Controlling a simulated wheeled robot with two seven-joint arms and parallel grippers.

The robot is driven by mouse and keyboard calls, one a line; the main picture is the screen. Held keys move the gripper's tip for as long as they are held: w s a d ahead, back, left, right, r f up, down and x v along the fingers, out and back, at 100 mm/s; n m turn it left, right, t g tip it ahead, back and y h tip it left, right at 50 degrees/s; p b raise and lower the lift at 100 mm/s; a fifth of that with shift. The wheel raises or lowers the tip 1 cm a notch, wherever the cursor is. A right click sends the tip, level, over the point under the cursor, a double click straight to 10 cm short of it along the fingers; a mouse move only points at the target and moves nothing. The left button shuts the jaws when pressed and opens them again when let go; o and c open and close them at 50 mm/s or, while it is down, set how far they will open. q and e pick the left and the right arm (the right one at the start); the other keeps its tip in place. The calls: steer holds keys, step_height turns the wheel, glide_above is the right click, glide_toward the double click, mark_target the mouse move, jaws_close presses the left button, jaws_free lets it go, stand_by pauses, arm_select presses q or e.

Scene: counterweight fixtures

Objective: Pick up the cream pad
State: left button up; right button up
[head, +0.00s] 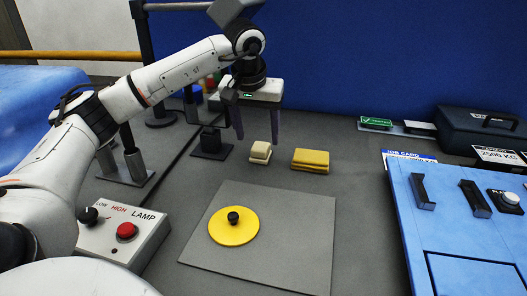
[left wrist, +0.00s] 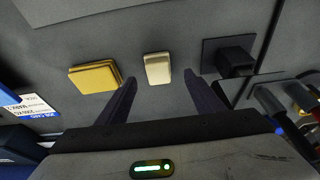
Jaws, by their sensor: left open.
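The cream pad (head: 260,152) is a small pale block on the grey bench in the head view. In the left wrist view the cream pad (left wrist: 157,68) lies ahead of the fingers, near the middle of the gap. My left gripper (head: 257,140) is open and empty, its fingers pointing down just behind or above the pad; the exact height is hard to tell. In the left wrist view my left gripper (left wrist: 158,78) has its two dark fingers spread on either side of the pad. My right gripper is not in view.
A yellow pad (head: 310,161) lies right of the cream pad, and a black block on a plate (head: 211,146) stands to its left. A grey mat (head: 290,225) with a yellow disc (head: 233,232) lies in front. A lamp box (head: 125,235) and a blue panel (head: 450,210) flank it.

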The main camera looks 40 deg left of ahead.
mark_target(261, 146)
arm_select(q)
steer(key=x, duration=0.5)
steer(key=shift+w, duration=0.25)
steer(key=shift+w+f, duration=0.1)
steer(key=shift+f, duration=0.3)
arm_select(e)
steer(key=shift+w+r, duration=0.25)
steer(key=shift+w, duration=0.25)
arm_select(q)
steer(key=c, duration=1.2)
steer(key=shift+o, duration=0.2)
steer(key=shift+r, duration=0.2)
step_height(261, 146, up, 18)
steer(key=p, duration=0.2)
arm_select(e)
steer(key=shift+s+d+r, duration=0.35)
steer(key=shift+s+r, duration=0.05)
